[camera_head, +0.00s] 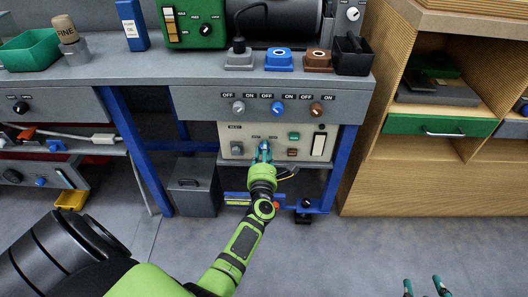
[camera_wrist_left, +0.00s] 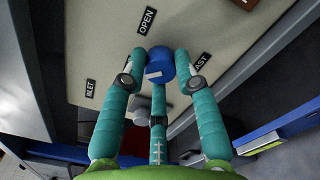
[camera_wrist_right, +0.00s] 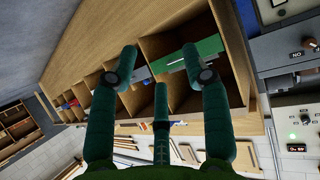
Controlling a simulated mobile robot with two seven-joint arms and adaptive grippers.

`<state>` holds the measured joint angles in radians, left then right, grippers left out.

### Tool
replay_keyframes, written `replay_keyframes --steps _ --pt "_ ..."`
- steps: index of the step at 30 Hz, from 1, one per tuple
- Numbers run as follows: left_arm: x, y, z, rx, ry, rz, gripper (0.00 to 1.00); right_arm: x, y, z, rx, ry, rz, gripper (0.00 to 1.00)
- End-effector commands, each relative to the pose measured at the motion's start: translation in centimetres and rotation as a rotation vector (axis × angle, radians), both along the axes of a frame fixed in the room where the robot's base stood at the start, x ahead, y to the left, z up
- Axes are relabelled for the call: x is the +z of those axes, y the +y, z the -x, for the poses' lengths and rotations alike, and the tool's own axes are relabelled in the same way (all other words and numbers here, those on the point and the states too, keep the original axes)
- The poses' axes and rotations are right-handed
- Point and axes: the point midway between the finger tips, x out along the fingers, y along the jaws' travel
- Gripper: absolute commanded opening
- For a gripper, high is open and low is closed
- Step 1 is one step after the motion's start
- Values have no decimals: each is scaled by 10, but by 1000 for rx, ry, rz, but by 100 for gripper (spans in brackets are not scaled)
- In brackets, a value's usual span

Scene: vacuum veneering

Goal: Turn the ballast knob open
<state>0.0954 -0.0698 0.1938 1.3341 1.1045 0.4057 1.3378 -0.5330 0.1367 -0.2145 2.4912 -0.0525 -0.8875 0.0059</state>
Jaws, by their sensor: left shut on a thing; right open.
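The ballast knob (camera_wrist_left: 160,64) is a blue round knob with a pale mark, on a beige panel (camera_head: 226,132) under the bench. The labels OPEN (camera_wrist_left: 147,20) and one ending in "AST" (camera_wrist_left: 201,58) sit beside it. My left gripper (camera_head: 264,150) is at the panel. In the left wrist view its teal fingertips (camera_wrist_left: 160,58) are shut on the knob from both sides. In the head view the gripper mostly hides the knob. My right gripper (camera_head: 422,284) is open and empty at the lower right; its spread fingers also show in the right wrist view (camera_wrist_right: 160,60).
A grey knob (camera_head: 237,148) is left of the held one; green (camera_head: 293,136) and brown (camera_head: 292,152) controls and a white plate (camera_head: 318,145) are right. Blue bench legs (camera_head: 340,165) flank the space. A grey bin (camera_head: 194,190) stands left, a wooden cabinet (camera_head: 430,190) right.

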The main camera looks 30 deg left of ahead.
Motion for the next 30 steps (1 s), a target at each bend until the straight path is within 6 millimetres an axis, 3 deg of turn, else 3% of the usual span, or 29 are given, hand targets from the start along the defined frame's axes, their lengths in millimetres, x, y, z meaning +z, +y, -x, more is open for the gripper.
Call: replay_keyframes --steps 8,20,30 --pt "-1 1 2 4 101 -154 0 -35 -18 31 -34 238 48 48" --pt "-1 2 2 4 300 -475 0 -80 -52 121 -94 732 131 48" --pt "0 3 3 4 470 -751 0 -117 -50 113 -91 762 135 48"
